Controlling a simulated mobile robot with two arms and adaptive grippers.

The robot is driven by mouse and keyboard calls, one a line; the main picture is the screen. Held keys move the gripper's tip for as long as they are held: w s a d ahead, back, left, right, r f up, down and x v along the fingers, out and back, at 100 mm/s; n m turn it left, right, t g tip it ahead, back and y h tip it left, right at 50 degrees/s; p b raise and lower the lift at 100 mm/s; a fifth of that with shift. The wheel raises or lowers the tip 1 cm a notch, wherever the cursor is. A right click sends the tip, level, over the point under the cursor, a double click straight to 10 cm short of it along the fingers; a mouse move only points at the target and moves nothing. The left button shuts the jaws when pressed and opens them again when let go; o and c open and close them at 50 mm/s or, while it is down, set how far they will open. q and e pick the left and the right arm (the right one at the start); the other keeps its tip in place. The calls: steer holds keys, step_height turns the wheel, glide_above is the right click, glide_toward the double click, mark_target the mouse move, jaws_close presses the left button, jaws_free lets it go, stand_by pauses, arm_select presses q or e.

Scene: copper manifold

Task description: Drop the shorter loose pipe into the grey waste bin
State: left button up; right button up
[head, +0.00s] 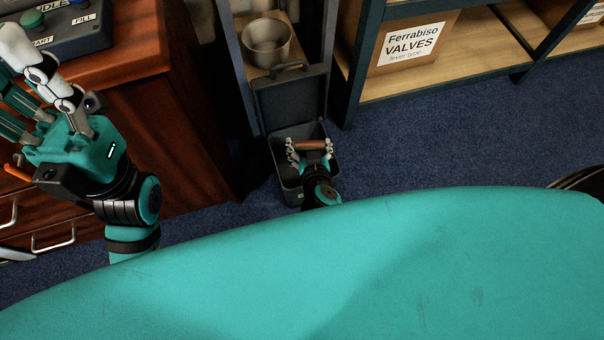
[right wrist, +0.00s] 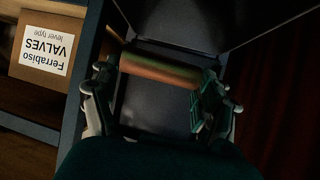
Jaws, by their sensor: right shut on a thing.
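My right gripper (head: 309,148) is shut on a short copper pipe (head: 311,145) and holds it crosswise over the open mouth of the grey waste bin (head: 290,186). The bin's lid (head: 290,98) stands raised at the back. In the right wrist view the pipe (right wrist: 160,68) spans between the two fingers of the right gripper (right wrist: 160,88), with the dark bin interior behind it. My left gripper (head: 25,80) is at the upper left, above the wooden cabinet; its fingertips are partly cut off by the picture edge.
A control box (head: 65,28) with buttons sits on the wooden cabinet (head: 150,110) left of the bin. A metal pot (head: 266,42) stands on a narrow shelf behind the lid. A shelf unit with a Ferrabiso valves box (head: 411,42) is at right. The blue carpet (head: 440,130) right of the bin is clear.

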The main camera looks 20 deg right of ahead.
steer(key=o, duration=1.1)
steer(key=shift+s, duration=0.1)
steer(key=v, duration=1.1)
steer(key=shift+s+r, duration=0.15)
steer(key=shift+s, duration=0.2)
